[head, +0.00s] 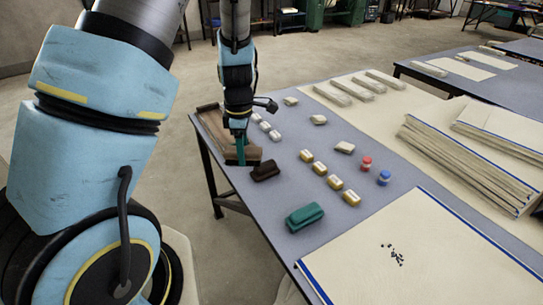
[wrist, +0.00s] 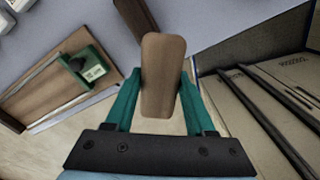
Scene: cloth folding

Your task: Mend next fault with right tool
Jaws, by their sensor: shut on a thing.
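My gripper (head: 241,152) is low over the near left part of the table, beside a wooden tray. In the wrist view its teal fingers are shut on a brown wooden handle (wrist: 162,75), which points away between them. What the handle belongs to is hidden. A cream cloth (head: 420,250) with a blue edge lies at the table's front right, with a patch of dark specks (head: 392,254) on it. A dark brown block (head: 265,170) lies just right of my gripper. A green block-shaped tool (head: 305,217) lies nearer the front.
The wooden tray (head: 207,122) is at the table's left edge; a green labelled object (wrist: 90,67) shows there in the wrist view. Several gold-and-white pieces (head: 335,182), a red-topped jar (head: 366,163) and a blue-topped jar (head: 384,178) stand mid-table. Folded cloth stacks (head: 465,165) lie at right.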

